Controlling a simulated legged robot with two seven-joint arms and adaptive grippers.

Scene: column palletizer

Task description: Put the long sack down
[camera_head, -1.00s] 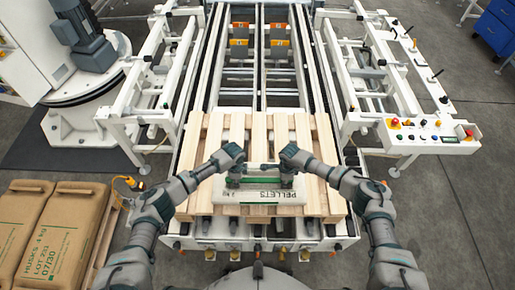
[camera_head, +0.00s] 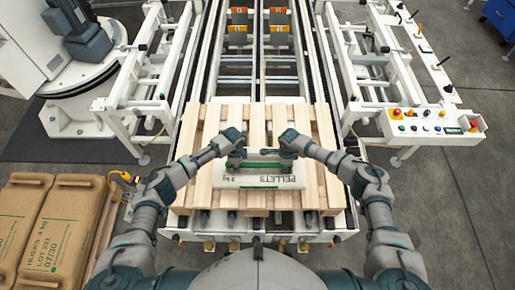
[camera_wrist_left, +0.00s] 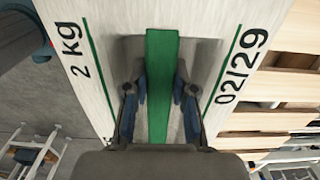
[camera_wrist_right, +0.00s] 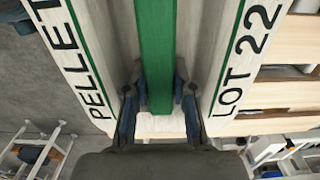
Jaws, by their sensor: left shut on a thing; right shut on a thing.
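The long sack (camera_head: 262,181) is white with a green stripe and printed "PELLETS" and "2 kg". It lies crosswise over the near part of a wooden pallet (camera_head: 200,188). My left gripper (camera_head: 237,160) is shut on the sack's green middle band near its left end. My right gripper (camera_head: 284,157) is shut on the same band near its right end. In the left wrist view the band (camera_wrist_left: 161,85) runs between the fingers, and it does likewise in the right wrist view (camera_wrist_right: 156,50). I cannot tell whether the sack touches the boards.
The pallet sits on a white roller conveyor (camera_head: 265,72). Brown husks sacks (camera_head: 65,225) lie at the lower left. A control panel (camera_head: 432,125) with buttons stands at the right, and a grey motor unit (camera_head: 78,30) at the upper left. Bare slats lie behind the held sack.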

